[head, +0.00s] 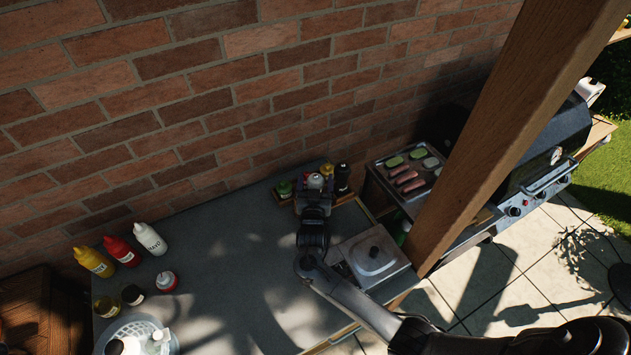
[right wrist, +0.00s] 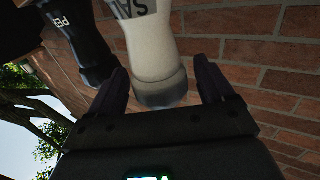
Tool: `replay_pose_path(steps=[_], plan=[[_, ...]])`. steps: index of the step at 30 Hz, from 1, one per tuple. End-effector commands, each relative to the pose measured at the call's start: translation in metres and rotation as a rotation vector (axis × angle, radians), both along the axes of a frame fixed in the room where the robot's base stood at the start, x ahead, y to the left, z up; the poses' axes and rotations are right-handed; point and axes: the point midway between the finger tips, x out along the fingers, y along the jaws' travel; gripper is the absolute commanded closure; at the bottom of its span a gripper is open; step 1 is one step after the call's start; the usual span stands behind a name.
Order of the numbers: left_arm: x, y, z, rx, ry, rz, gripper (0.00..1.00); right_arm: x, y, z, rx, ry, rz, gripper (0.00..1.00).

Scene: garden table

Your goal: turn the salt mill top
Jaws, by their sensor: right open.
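The white salt mill (head: 315,181) stands in a wooden caddy (head: 358,199) by the brick wall. In the right wrist view the salt mill (right wrist: 148,45) shows its lettering and a grey end (right wrist: 161,93). My right gripper (head: 314,195) is open at the mill. In the right wrist view its fingers (right wrist: 164,88) are on either side of the grey end, with visible gaps, and are not closed on it. The gripper hides part of the mill in the head view. My left gripper is in neither view.
A black pepper mill (head: 342,178) stands close right of the salt mill; green bottles (head: 284,189) stand to its left. A lidded box (head: 373,254) is near my right forearm. The table's middle is clear.

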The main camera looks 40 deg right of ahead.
Motion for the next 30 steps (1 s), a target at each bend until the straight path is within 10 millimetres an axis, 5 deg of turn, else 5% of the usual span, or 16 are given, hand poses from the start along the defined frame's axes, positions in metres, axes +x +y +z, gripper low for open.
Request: replay_pose_path(steps=[5,15,30], plan=[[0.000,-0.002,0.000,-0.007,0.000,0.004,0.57,0.000,0.000,0.000,0.000,0.000,0.000,0.20],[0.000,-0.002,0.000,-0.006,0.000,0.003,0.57,0.000,0.000,0.000,0.000,0.000,0.000,0.71],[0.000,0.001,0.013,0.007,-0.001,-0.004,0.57,-0.001,-0.001,0.001,-0.003,0.003,0.136,0.71]])
